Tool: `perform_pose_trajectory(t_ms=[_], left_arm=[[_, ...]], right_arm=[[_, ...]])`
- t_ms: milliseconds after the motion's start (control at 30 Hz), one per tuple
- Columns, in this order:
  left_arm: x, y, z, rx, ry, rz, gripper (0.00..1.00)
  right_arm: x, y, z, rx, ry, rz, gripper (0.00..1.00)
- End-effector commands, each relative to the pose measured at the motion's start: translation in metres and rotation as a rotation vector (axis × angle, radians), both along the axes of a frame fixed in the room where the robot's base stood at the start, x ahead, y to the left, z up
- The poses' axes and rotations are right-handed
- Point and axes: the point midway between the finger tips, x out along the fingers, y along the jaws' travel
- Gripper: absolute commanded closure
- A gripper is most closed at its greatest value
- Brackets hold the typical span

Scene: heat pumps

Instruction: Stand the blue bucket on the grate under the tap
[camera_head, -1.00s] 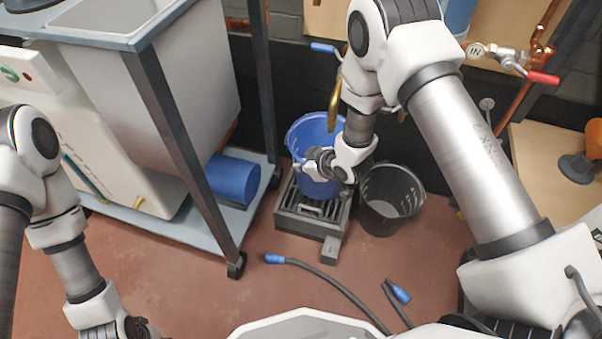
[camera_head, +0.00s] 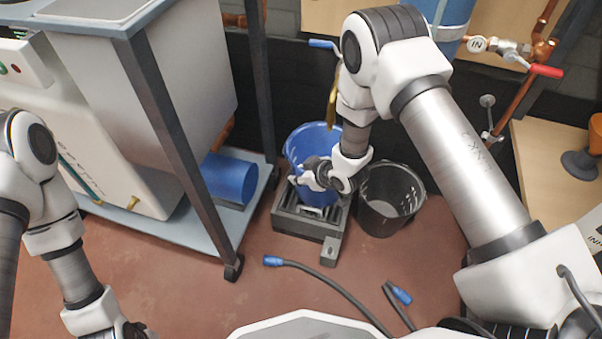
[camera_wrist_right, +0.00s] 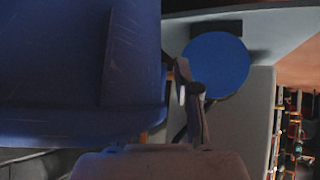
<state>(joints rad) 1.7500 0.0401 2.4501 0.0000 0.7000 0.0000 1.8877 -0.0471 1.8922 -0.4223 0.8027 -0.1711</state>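The blue bucket (camera_head: 296,146) is upright over the dark grate (camera_head: 292,223), below the brass tap (camera_head: 333,103). I cannot tell whether its base touches the slats. My right gripper (camera_head: 308,178) is at the bucket's near side and looks shut on its wall; the arm hides part of the bucket. In the right wrist view the bucket (camera_wrist_right: 70,70) fills the left, against the fingers (camera_wrist_right: 190,105). My left gripper (camera_head: 135,330) is at the bottom edge, mostly cut off.
A black bucket (camera_head: 408,190) stands right of the grate. A hose with blue ends (camera_head: 325,288) lies on the floor in front. A sink trolley with a blue cylinder (camera_head: 230,178) on its lower shelf stands left. A red-handled valve (camera_head: 545,71) is on the right.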

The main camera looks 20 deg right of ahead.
Motion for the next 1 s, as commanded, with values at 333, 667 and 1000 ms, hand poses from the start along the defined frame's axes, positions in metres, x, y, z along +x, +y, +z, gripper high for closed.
perform_pose_trajectory(t_ms=[333,667,1000], left_arm=[[0.0,0.0,0.04,0.0,0.0,0.0,0.62],[0.0,0.0,0.062,0.0,0.0,0.0,0.62],[0.0,0.0,0.06,0.0,0.0,0.0,0.62]], right_arm=[[-0.038,-0.019,0.052,0.002,0.003,-0.004,0.69],[-0.076,-0.037,0.087,0.001,0.0,-0.001,0.69],[-0.148,-0.051,0.041,0.003,0.261,-0.169,0.69]])
